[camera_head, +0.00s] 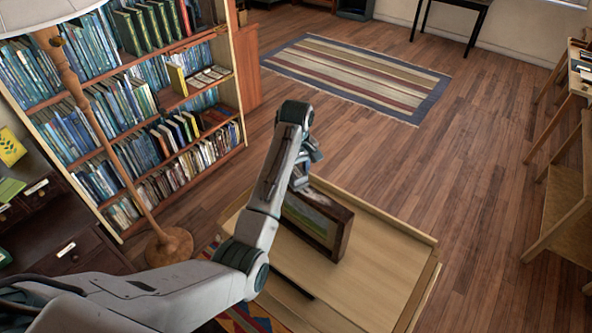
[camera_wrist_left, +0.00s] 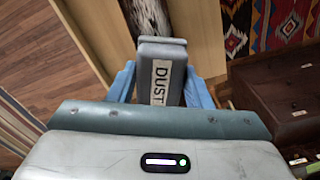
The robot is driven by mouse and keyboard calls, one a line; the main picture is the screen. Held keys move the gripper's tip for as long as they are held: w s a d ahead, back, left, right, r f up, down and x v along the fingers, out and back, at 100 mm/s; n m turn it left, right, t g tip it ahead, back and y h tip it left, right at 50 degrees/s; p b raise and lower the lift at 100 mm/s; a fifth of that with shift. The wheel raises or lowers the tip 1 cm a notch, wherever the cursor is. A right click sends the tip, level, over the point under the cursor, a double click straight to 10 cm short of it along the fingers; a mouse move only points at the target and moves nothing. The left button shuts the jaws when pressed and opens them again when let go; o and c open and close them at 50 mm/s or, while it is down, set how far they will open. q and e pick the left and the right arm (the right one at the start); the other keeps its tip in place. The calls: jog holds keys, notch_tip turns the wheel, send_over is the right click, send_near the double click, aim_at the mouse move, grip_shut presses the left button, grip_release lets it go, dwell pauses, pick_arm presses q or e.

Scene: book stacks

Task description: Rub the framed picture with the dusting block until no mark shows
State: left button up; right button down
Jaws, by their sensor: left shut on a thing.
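The framed picture (camera_head: 312,222) stands upright on a low light-wood table (camera_head: 385,262). It has a dark wooden frame, and part of its green and pale picture face shows; my arm hides its left side. My left gripper (camera_head: 302,177) is at the upper left edge of the frame, seen from behind and above. In the left wrist view its blue fingers (camera_wrist_left: 160,88) are shut on the grey dusting block (camera_wrist_left: 175,52), which has a label reading "DUST". I cannot tell whether the block touches the picture. Any marks on the picture are too small to make out. My right gripper is not in view.
A full bookcase (camera_head: 237,92) and a floor lamp with a wooden pole (camera_head: 105,135) stand at the left. A striped rug (camera_head: 355,72) lies on the open floor behind the table. A wooden desk (camera_head: 570,195) stands at the right. The table's right part is clear.

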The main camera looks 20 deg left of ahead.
pick_arm(q)
jog(key=shift+f, duration=0.55)
jog(key=shift+d, duration=0.1)
